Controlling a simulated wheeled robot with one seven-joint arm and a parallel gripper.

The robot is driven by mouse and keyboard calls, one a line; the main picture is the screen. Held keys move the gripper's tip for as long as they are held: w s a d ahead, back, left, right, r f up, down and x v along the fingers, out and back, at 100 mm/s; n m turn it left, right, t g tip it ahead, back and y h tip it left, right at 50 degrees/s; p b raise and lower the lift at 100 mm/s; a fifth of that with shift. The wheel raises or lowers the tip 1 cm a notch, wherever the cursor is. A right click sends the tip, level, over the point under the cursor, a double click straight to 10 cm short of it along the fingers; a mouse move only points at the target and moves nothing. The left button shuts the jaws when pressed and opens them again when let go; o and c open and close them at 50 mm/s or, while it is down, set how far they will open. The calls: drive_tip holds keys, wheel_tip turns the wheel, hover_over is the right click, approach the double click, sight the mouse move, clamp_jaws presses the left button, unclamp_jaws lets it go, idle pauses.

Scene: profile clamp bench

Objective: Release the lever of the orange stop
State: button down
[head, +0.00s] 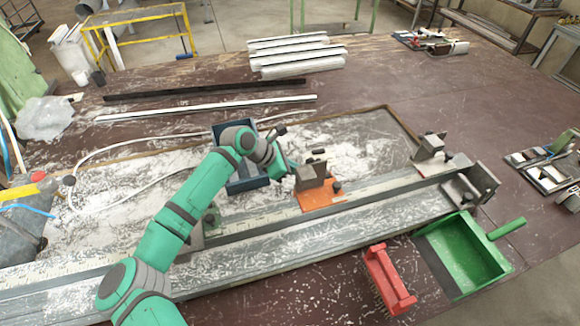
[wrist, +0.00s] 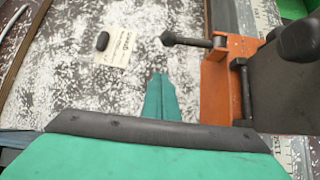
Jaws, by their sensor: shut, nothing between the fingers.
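The orange stop (head: 318,197) sits on the long metal rail, with a dark block on its orange base. In the wrist view its orange body (wrist: 213,92) fills the right side. A dark lever (wrist: 190,41) with a round knob sticks out to the left from it, roughly level in that picture. My gripper (wrist: 160,80) is shut and empty. Its fingertips are left of the orange body and below the lever knob in the wrist view, apart from both. In the head view my gripper (head: 290,167) is just left of the stop and partly hidden by my wrist.
A blue bin (head: 245,185) stands behind my forearm. Another dark stop (head: 430,148) and an end bracket (head: 472,184) are farther right along the rail. A green tray (head: 462,250) and a red holder (head: 388,280) lie in front. A small card (wrist: 116,46) lies on the dusty surface.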

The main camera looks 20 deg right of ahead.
drive_tip(key=d+r, duration=0.2)
drive_tip(key=r, duration=0.1)
drive_tip(key=shift+s, duration=0.1)
drive_tip(key=shift+s+d+r, duration=0.1)
idle(0.4)
drive_tip(key=shift+d+r+m+t, duration=0.1)
drive_tip(key=shift+r+m+t, duration=0.25)
drive_tip(key=shift+t, duration=0.35)
drive_tip(key=shift+r, duration=0.15)
drive_tip(key=shift+s+r, duration=0.35)
drive_tip(key=shift+r, duration=0.4)
drive_tip(key=shift+s+r, duration=0.3)
drive_tip(key=shift+r, duration=0.45)
